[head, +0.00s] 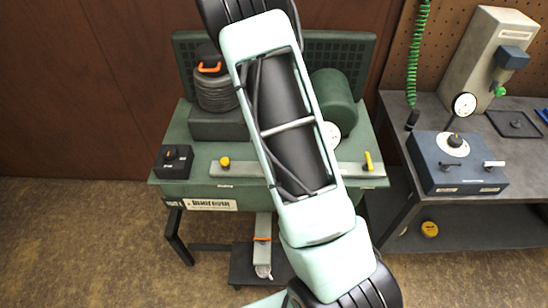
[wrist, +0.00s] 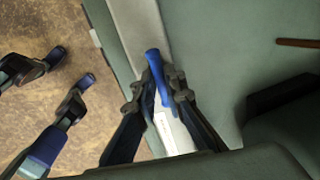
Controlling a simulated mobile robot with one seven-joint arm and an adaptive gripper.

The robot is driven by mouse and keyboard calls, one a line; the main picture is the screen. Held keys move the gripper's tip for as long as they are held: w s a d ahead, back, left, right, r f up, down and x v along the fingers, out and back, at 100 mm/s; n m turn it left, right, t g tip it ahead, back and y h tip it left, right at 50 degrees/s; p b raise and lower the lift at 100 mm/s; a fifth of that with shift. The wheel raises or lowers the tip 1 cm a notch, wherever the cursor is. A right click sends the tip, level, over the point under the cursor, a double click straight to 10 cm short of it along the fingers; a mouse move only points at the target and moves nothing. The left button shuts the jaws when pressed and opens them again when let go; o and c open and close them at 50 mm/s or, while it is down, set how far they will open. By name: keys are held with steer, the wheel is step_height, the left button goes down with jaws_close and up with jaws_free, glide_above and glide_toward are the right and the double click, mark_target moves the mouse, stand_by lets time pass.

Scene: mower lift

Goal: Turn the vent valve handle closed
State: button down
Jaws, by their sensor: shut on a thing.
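A blue handle (wrist: 154,62) stands between the fingertips of my gripper (wrist: 157,86) in the wrist view. I take it for the vent valve handle. The gripper is shut on it, with a dark finger on each side. The handle lies roughly along the fingers, over a pale grey strip (wrist: 141,30) at the edge of a green surface. In the head view my arm covers the middle of the green machine (head: 203,180), and both the gripper and the blue handle are hidden behind it.
A yellow knob (head: 225,162) and a yellow lever (head: 369,161) sit on the machine's pale strip, either side of my arm. A black box (head: 173,162) stands at its left end. A grey bench (head: 400,125) with a blue box (head: 457,164) stands at right. Floor is open at left.

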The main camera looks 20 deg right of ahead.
steer(key=c, duration=2)
jaws_free()
steer(key=r, duration=0.4)
steer(key=s+r, duration=0.1)
steer(key=r, duration=0.2)
steer(key=s+a+r, duration=0.1)
steer(key=r, duration=0.3)
steer(key=shift+s+r, duration=0.1)
steer(key=shift+r, duration=0.25)
